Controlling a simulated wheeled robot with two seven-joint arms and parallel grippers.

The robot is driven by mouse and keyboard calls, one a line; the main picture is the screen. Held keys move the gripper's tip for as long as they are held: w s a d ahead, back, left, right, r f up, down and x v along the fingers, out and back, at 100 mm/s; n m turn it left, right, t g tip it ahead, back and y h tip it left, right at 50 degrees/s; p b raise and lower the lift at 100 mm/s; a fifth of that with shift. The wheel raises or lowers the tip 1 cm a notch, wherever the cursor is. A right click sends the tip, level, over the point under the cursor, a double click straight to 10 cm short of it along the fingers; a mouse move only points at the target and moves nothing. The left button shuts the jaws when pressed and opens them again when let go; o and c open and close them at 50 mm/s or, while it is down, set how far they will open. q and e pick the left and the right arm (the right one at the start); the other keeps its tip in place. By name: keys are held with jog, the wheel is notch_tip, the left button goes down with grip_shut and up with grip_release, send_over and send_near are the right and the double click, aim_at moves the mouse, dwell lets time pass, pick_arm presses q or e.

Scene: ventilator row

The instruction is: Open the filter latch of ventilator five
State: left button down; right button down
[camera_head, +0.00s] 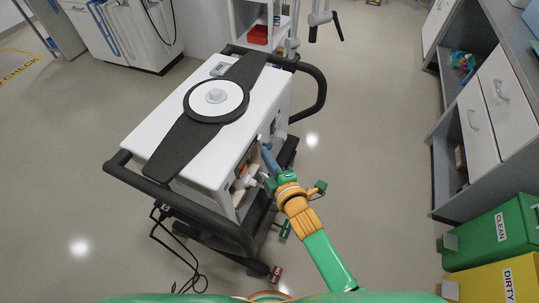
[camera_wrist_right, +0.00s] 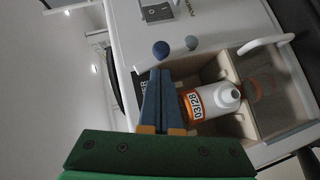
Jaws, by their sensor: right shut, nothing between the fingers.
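A white ventilator (camera_head: 150,140) on a black-railed cart stands in the middle of the head view; I see no number on it. Its side facing my right arm has a recessed bay (camera_wrist_right: 215,75) holding a white and orange canister (camera_wrist_right: 210,101) marked 03/28. A blue round knob (camera_wrist_right: 161,50) and a grey one (camera_wrist_right: 191,44) sit beside the bay. I cannot tell which part is the filter latch. My right gripper (camera_head: 265,150) is shut and empty at this side, its blue fingers (camera_wrist_right: 160,80) just below the blue knob in the wrist view; contact is unclear. My left gripper is out of view.
A white curved handle (camera_wrist_right: 265,43) projects by the bay. Grey cabinets, a green CLEAN bin (camera_head: 490,240) and a yellow DIRTY bin (camera_head: 490,283) stand at right. Floor between cart and cabinets is clear; a cable lies at lower left.

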jog(key=shift+w+d+f, duration=0.2)
jog(key=shift+w+d, duration=0.15)
jog(key=shift+w, duration=0.15)
jog(key=shift+w+r, duration=0.1)
jog(key=shift+r, duration=0.15)
jog(key=p, duration=0.1)
jog(key=w+d+r+g+p, duration=0.1)
jog(key=p, duration=0.1)
jog(key=shift+w+m, duration=0.3)
